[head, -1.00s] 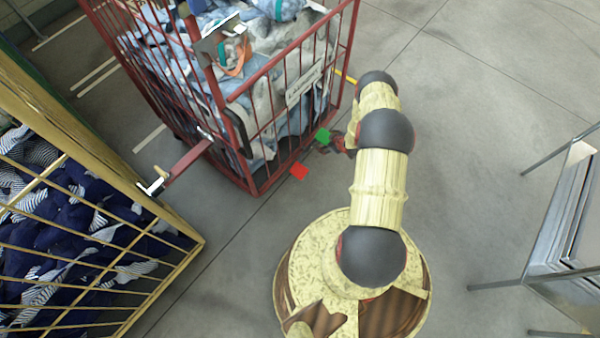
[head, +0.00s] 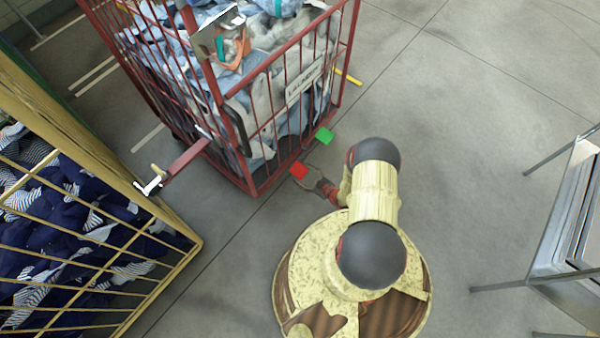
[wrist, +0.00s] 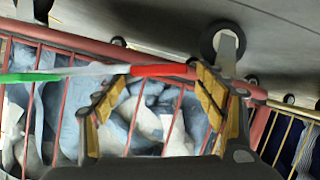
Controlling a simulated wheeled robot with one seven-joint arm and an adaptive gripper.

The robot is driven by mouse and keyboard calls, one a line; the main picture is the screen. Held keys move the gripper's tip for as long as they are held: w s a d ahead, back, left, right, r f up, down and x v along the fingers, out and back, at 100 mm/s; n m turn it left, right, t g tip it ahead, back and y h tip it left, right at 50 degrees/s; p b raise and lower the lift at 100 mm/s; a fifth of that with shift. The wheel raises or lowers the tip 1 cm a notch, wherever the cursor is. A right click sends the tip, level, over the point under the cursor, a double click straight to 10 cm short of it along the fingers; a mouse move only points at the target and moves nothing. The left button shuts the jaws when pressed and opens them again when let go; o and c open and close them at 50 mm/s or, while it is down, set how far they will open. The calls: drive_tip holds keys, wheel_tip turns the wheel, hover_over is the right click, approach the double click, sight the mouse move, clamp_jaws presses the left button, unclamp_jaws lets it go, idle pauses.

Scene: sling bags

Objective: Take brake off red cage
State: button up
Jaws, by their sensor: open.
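The red cage (head: 262,100) stands at upper left in the head view, full of blue and white laundry. A red tab (head: 299,170) and a green tab (head: 324,135) stick out low at its near side. In the wrist view they are the red end (wrist: 158,70) and green end (wrist: 30,77) of one pale bar along the cage's bottom rail. My gripper (head: 305,184) is open and empty, low beside the red tab. In the wrist view its fingers (wrist: 155,86) spread either side of the red end; contact cannot be told.
A yellow cage (head: 100,265) with dark blue laundry stands at left. A metal arm with a white hook (head: 150,186) sticks out from the red cage towards it. A metal-framed table (head: 560,240) stands at right. The floor (head: 450,130) between is clear.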

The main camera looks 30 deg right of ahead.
sight(300, 171)
drive_tip(key=shift+b+x, duration=0.45)
drive_tip(key=shift+x, duration=1.35)
drive_tip(key=shift+c, duration=0.4)
drive_tip(key=c, duration=1.5)
drive_tip(key=shift+c, duration=0.6)
